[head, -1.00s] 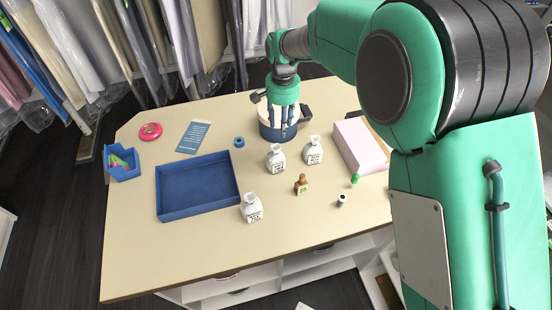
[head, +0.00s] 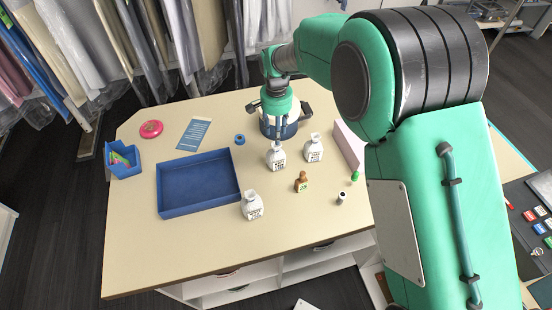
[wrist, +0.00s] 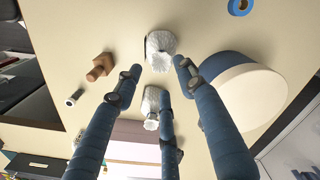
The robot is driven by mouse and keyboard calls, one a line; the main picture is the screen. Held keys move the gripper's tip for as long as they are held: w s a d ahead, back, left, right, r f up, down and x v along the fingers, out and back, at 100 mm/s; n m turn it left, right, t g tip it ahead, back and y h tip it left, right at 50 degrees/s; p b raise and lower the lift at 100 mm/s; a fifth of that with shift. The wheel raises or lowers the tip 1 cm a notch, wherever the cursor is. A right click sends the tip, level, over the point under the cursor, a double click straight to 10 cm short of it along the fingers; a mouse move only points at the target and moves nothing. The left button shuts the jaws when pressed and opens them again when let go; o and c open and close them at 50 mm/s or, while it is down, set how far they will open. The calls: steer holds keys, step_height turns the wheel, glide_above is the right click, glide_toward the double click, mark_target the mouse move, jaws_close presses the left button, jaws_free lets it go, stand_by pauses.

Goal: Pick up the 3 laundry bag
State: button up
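Three small white laundry bags with dark printed labels stand upright on the cream table: a front one (head: 251,206) by the blue tray, a middle one (head: 276,158), and a right one (head: 313,149). My gripper (head: 279,138) points down just above and behind the middle bag, in front of the blue pot. In the wrist view its fingers (wrist: 158,75) are spread and empty. One bag (wrist: 160,47) lies beyond the fingertips, between them; another bag (wrist: 151,101) is partly hidden behind a finger.
An open blue tray (head: 198,209) lies left of the bags. The round blue pot (head: 293,127) stands close behind. A brown stamp (head: 301,182), a small spool (head: 341,198), a pink box (head: 347,148) and a blue tape roll (head: 239,140) are nearby. The table's front left is clear.

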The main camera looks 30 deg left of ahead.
mark_target(276, 148)
steer(key=shift+f, duration=2.25)
steer(key=shift+a+f, duration=0.1)
steer(key=shift+f, duration=2.5)
jaws_close()
